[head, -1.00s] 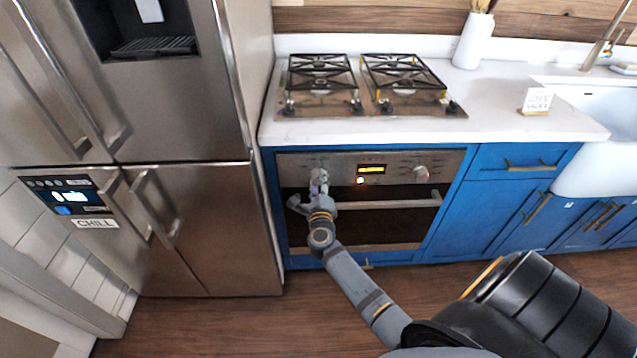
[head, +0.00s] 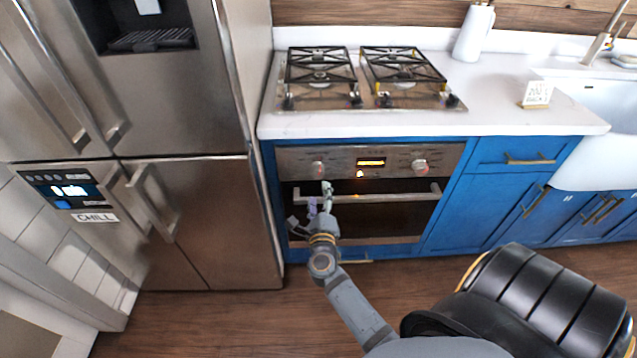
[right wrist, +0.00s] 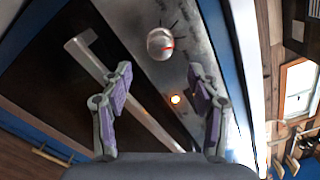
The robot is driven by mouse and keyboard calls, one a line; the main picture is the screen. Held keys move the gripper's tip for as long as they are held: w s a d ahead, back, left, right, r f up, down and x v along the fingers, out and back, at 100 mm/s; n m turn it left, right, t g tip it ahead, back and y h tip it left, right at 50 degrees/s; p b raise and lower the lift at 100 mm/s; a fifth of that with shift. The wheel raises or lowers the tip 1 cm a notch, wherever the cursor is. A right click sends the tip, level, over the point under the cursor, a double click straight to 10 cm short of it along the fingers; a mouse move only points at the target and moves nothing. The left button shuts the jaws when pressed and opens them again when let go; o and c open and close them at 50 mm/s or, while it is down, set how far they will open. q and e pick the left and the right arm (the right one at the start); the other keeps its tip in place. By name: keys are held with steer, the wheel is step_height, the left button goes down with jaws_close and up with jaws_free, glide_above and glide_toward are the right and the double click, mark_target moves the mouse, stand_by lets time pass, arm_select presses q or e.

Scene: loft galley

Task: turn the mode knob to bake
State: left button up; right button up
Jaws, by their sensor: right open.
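The oven's control panel (head: 390,158) has a round silver left knob (head: 317,167) and a similar right knob (head: 420,166), with a lit amber display (head: 371,162) between them. Their labels are too small to read, so I cannot tell which is the mode knob or its setting. My right gripper (head: 320,198) is open and empty, just below the left knob, in front of the oven door. In the right wrist view a silver knob (right wrist: 160,43) with a red mark lies beyond the open fingertips (right wrist: 160,73), apart from them. My left gripper is out of view.
The oven door handle (head: 385,195) runs across just below the panel, close to my right fingers. A small indicator light (head: 360,174) glows on the panel. The countertop (head: 390,122) overhangs above, with a gas hob (head: 365,99). A steel fridge (head: 190,225) stands close on the left.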

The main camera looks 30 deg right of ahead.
steer(key=v, duration=0.3)
steer(key=shift+s+a, duration=0.1)
steer(key=shift+s, duration=0.05)
stand_by(0.3)
steer(key=s+a+f+n+g+y+p, duration=0.1)
steer(key=a+f+n+y+p, duration=0.15)
steer(key=f+n, duration=0.45)
steer(key=s+a+f+n+y+p, duration=0.2)
steer(key=a+f+n+y, duration=0.15)
steer(key=f+n, duration=0.35)
steer(key=s+a+f+n+g+y+p, duration=0.1)
steer(key=s+f+n+g+y+p, duration=0.25)
steer(key=s+f+n, duration=0.7)
steer(key=s+d+f+n+g, duration=0.1)
steer(key=s+f+n+g, duration=0.1)
steer(key=s, duration=0.6)
steer(key=s+d+f+n+g+p, duration=0.1)
steer(key=s+f+g, duration=0.3)
steer(key=s, duration=0.5)
steer(key=s+d+f+n+g+p, duration=0.1)
steer(key=s+d+f+n+g, duration=0.1)
steer(key=s+f, duration=0.4)
steer(key=shift+s+d+f+n+g+h, duration=0.3)
steer(key=shift+s+n+g, duration=0.45)
steer(key=shift+s, duration=0.45)
